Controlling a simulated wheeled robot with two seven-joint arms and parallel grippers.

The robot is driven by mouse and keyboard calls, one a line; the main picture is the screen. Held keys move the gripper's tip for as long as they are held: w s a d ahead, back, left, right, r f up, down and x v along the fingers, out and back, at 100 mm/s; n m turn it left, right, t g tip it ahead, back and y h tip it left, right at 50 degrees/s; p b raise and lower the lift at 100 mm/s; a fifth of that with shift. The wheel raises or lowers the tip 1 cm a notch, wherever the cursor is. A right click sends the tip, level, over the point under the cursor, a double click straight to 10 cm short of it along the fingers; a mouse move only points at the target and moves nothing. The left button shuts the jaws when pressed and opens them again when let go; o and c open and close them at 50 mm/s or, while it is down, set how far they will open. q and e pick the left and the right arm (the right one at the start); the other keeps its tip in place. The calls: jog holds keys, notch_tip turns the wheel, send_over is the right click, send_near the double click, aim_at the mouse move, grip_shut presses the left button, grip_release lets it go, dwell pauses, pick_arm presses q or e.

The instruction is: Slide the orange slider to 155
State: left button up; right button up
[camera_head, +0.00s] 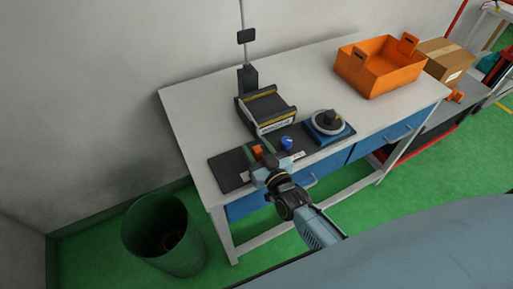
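The orange slider (257,152) is a small block on a dark panel (228,171) at the front left of the white table. My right gripper (261,170) comes in from the lower right and is over the near edge of this panel, close in front of the slider. I cannot tell whether it touches the slider. Its fingers are too small and partly hidden to show whether they are open or shut. The scale marks and the number 155 are not readable. My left gripper is not in view.
A blue knob (287,143) stands right of the slider, with a blue dial unit (328,135) further right. A black and yellow device (266,108) is behind. An orange crate (381,80) sits at the back right. A green bin (187,240) stands on the floor at left.

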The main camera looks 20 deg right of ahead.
jog(key=s+d, duration=0.1)
jog(key=s, duration=1.2)
jog(key=shift+s+p, duration=0.15)
jog(key=shift+p, duration=0.25)
jog(key=s+f+n+g, duration=0.1)
jog(key=s+f+g, duration=0.35)
jog(key=f, duration=0.75)
jog(key=s+f+g, duration=0.4)
jog(key=s+f, duration=0.2)
jog(key=f, duration=0.6)
jog(key=s+d+f+g, duration=0.2)
jog(key=s+f+g, duration=0.2)
jog(key=s, duration=0.6)
jog(key=s+d+f+g+h, duration=0.1)
jog(key=s+f+g, duration=0.3)
jog(key=s+f, duration=0.4)
jog(key=s+d, duration=0.1)
jog(key=s, duration=0.1)
jog(key=shift+s+d+f+n, duration=0.15)
jog(key=shift+s+f+n, duration=0.05)
jog(key=shift+s+n, duration=0.1)
jog(key=shift+g, duration=0.25)
